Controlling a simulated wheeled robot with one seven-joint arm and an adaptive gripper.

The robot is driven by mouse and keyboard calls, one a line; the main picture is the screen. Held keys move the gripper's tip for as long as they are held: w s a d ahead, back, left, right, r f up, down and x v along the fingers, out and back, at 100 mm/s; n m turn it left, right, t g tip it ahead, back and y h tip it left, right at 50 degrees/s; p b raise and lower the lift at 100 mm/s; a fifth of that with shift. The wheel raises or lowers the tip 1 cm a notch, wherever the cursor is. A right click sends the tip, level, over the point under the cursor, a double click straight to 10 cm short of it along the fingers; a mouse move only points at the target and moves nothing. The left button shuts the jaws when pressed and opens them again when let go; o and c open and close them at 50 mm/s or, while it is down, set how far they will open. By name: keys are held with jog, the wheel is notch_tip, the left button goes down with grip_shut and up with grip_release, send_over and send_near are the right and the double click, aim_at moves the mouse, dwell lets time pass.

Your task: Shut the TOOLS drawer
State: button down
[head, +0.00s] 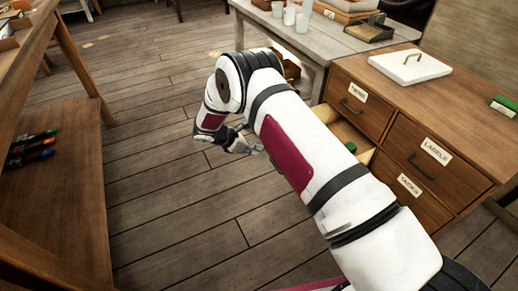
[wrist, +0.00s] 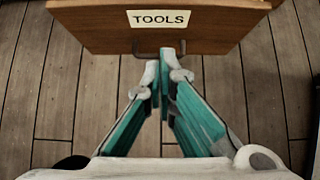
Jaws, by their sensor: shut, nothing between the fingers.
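The TOOLS drawer (wrist: 90,32) shows its wooden front with a white label in the wrist view. Its dark bar handle (wrist: 142,53) hangs below the label. In the head view the pulled-out drawer (head: 346,131) sticks out of the cabinet at lower left. My arm hides its front there. My gripper (wrist: 160,68) is shut and empty, its fingertips at the handle in the picture. I cannot tell whether they touch it. In the head view my gripper (head: 250,149) is left of the drawer, above the floor.
The cabinet (head: 468,108) has other closed drawers, including LABELS (head: 427,158). A grey table (head: 330,38) with cups stands behind. A wooden shelf unit (head: 60,195) is at left. The floor between is clear.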

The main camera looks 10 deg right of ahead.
jog(key=w+d+f+b, duration=0.3)
jog(key=d+f, duration=0.2)
jog(key=d, duration=0.4)
jog(key=shift+f+b, duration=0.25)
jog(key=shift+b, duration=0.05)
